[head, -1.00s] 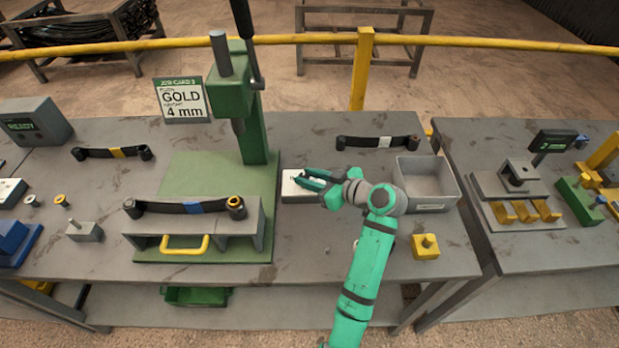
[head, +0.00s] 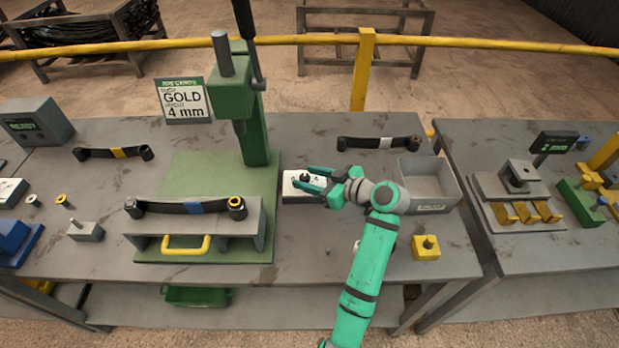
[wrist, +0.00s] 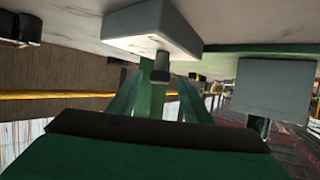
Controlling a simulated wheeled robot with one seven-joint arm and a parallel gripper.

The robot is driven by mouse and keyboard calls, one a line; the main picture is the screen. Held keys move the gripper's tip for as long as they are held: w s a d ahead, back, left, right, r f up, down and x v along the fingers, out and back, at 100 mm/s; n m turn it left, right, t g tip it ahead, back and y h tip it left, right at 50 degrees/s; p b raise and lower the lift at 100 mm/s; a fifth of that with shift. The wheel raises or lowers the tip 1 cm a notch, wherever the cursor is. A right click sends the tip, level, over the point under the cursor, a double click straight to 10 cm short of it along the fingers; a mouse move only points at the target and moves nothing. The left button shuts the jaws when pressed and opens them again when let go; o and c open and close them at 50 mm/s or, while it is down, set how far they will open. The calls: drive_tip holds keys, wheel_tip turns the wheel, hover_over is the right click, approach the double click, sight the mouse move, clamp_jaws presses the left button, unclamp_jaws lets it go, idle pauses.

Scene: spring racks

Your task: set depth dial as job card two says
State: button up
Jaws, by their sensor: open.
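The depth dial (head: 287,190) is a pale box with a dark knob (head: 305,177) on it, on the bench right of the green press. My gripper (head: 309,180) is open, with its two green fingers to either side of the knob. The wrist view shows the dial box (wrist: 153,28) with the knob (wrist: 160,68) between the spread fingers; I cannot tell whether either finger touches it. The dial's marks and setting are too small to read. The job card (head: 184,100) by the press shows "GOLD" and "4 mm" in large letters; its small print is blurred.
The green press (head: 232,90) and a grey fixture (head: 250,225) bearing a leaf spring (head: 190,207) stand to the left. A grey bin (head: 428,185) is close on the right, with another spring (head: 380,142) behind. A yellow block (head: 425,247) sits near the front edge.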

drive_tip(key=v, duration=1)
drive_tip(key=shift+s+d, duration=0.2)
drive_tip(key=shift+d, duration=0.05)
drive_tip(key=shift+r, duration=0.1)
